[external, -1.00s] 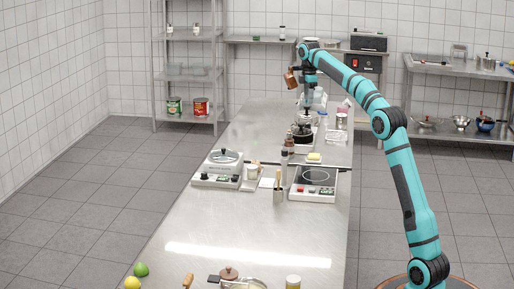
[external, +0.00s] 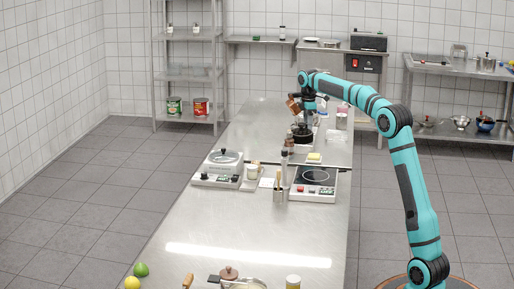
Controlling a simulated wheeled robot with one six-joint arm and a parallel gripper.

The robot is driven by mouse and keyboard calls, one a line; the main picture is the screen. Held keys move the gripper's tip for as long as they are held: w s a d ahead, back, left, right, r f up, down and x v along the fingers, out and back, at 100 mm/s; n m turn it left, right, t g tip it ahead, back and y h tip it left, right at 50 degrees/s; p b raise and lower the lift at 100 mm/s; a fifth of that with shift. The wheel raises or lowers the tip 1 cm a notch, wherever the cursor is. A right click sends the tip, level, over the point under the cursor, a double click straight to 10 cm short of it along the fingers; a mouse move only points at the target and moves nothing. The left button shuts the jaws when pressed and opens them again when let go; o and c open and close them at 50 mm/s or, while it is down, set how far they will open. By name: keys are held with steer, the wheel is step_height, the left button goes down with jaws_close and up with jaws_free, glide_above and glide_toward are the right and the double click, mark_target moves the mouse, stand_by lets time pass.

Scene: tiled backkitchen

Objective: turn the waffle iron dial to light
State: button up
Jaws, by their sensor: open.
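My gripper (external: 309,119) hangs pointing down at the far part of the steel counter, at the end of my teal arm. It is open. Just below and beside it is a dark round appliance (external: 302,135) on a pale base, which looks like the waffle iron. My gripper partly covers it in this view. Its dial and markings are too small to make out, and I cannot tell whether the fingers touch it.
Bottles (external: 289,143) stand close in front of the dark appliance, and a pink-topped jar (external: 342,118) stands to its right. The counter's near middle (external: 240,228) is clear.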

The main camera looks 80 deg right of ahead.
steer(key=c, duration=1)
steer(key=shift+o, duration=0.2)
steer(key=shift+m, duration=0.3)
steer(key=m, duration=0.4)
steer(key=shift+m, duration=2.1)
steer(key=o, duration=1)
steer(key=shift+c, duration=0.2)
